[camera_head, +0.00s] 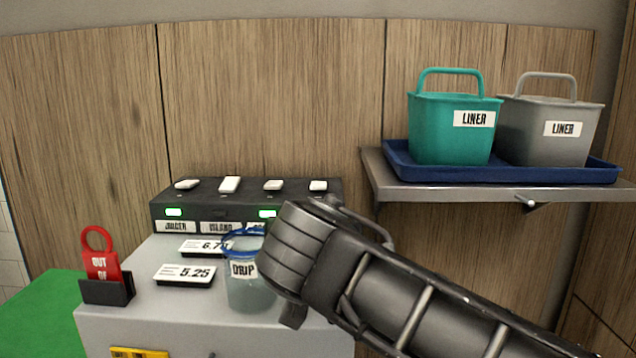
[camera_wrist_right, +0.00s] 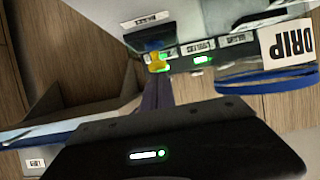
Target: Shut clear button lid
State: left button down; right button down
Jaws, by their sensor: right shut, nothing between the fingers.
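A dark switch box (camera_head: 190,205) stands at the back of the grey cabinet top, with several white rockers on it and green lights on its front. It also shows upside down in the wrist view (camera_wrist_right: 222,50). I cannot make out a clear lid on it; the box's right end is partly behind my right arm. My right gripper (camera_wrist_right: 157,82) is shut and empty, with its narrow fingers pointing toward the box's front. A small yellow and blue spot (camera_wrist_right: 156,58) shows at the fingertips; I cannot tell what it is. My left gripper is out of view.
A clear DRIP tub (camera_head: 248,292) with a blue rim stands close beside my right wrist. Price signs (camera_head: 185,274) and a red tag in a black holder (camera_head: 106,290) are to the left. A shelf (camera_head: 480,194) holds a blue tray (camera_head: 440,178) with two liner buckets.

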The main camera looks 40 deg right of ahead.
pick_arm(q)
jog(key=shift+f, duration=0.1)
pick_arm(e)
jog(key=shift+w+d+f, duration=0.1)
jog(key=shift+f, duration=0.2)
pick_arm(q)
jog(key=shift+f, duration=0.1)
pick_arm(e)
jog(key=shift+w+d, duration=0.4)
jog(key=shift+w, duration=0.15)
jog(key=shift+r, duration=0.1)
